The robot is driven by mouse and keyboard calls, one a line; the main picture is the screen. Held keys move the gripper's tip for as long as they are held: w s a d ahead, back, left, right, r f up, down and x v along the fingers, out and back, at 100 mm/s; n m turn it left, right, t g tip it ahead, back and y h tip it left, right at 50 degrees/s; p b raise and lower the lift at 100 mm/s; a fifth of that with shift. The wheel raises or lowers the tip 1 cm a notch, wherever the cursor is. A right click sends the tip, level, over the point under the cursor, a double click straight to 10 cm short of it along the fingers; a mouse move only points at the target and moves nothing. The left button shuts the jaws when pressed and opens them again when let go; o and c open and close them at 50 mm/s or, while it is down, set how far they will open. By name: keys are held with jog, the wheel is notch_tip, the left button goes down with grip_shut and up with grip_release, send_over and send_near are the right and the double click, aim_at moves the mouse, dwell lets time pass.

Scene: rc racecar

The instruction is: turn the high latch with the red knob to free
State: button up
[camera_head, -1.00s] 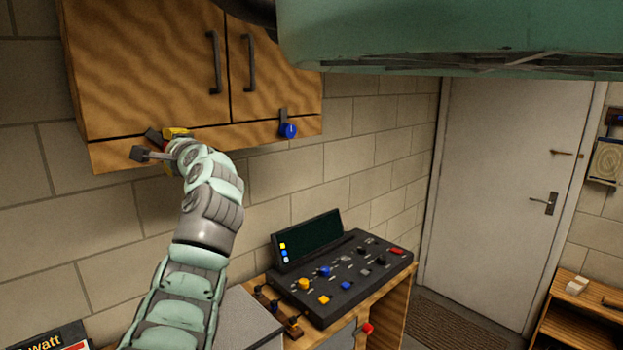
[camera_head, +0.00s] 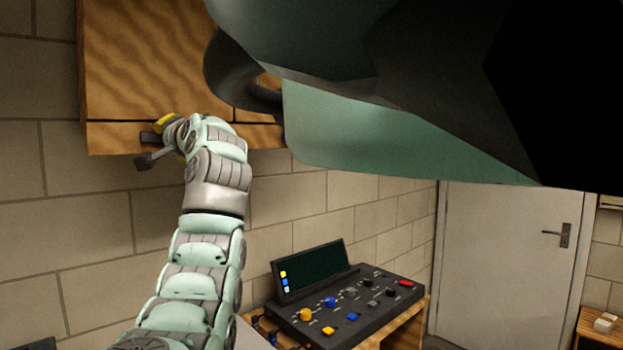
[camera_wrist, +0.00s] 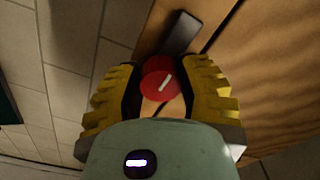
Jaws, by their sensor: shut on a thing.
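The red knob (camera_wrist: 158,80) of the high latch sits between my gripper's yellow-padded fingers (camera_wrist: 160,96) in the wrist view, and the gripper is shut on it. A pale line marks the knob's face. The latch's dark grey lever (camera_wrist: 181,33) sticks out past the knob, slanted over the wood of the cabinet. In the head view my gripper (camera_head: 165,132) is at the lower left edge of the wall cabinet (camera_head: 150,70). The red knob is hidden there behind the gripper and wrist.
My own large green and dark parts cover the upper right of the head view. A control panel (camera_head: 340,315) with coloured knobs and a screen stands on a bench below. A grey door (camera_head: 505,255) is at the right. The brick wall (camera_head: 80,235) under the cabinet is clear.

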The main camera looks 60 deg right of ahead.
jog(key=shift+w+a+n, duration=0.1)
jog(key=shift+w+n, duration=0.05)
jog(key=shift+n, duration=0.15)
jog(key=shift+f, duration=0.1)
jog(key=o, duration=1.2)
jog(key=v, duration=1.2)
